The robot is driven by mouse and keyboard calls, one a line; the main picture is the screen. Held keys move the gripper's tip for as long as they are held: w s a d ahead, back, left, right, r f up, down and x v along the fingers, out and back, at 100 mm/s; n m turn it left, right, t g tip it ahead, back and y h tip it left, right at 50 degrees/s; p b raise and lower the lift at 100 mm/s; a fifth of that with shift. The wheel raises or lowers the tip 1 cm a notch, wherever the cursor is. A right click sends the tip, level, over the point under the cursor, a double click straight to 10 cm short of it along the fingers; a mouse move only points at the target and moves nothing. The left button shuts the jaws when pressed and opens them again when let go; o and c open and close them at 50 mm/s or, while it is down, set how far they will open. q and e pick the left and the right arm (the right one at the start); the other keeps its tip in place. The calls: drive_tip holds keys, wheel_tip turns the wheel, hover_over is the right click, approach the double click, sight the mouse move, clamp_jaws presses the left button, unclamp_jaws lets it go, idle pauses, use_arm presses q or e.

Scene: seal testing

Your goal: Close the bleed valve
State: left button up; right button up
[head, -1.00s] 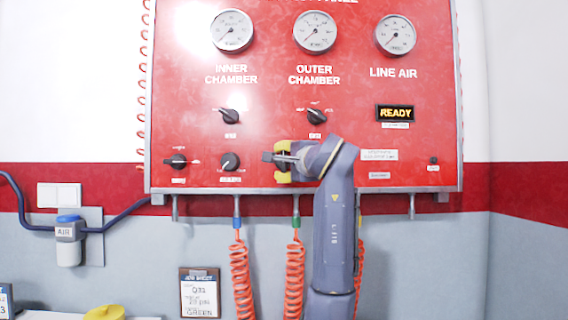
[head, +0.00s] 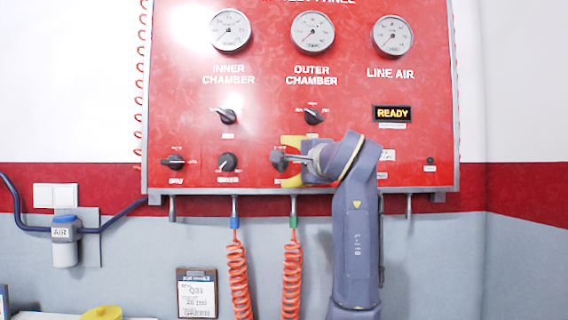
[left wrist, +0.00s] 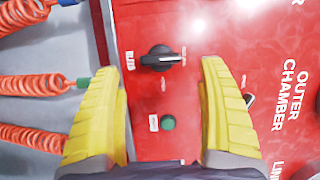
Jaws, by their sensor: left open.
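A black knob (head: 278,158) sits on the lower red panel below OUTER CHAMBER. It is probably the bleed valve, but its label is too small to read. It also shows in the left wrist view (left wrist: 158,58), with its pointer toward the right of that picture. My left gripper (head: 292,161) has yellow fingers, one above and one below the knob's level, and is open. In the left wrist view the open fingers (left wrist: 165,100) stand apart with nothing between them. The knob lies beyond the tips. My right gripper is not in view.
A green button (left wrist: 168,122) is beside the knob. Other knobs (head: 228,162) (head: 173,162) are to the left, and a selector (head: 313,116) is above. Orange coiled hoses (head: 291,275) hang below. The display (head: 393,113) reads READY.

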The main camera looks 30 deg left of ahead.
use_arm(q)
drive_tip(key=shift+v, duration=2.85)
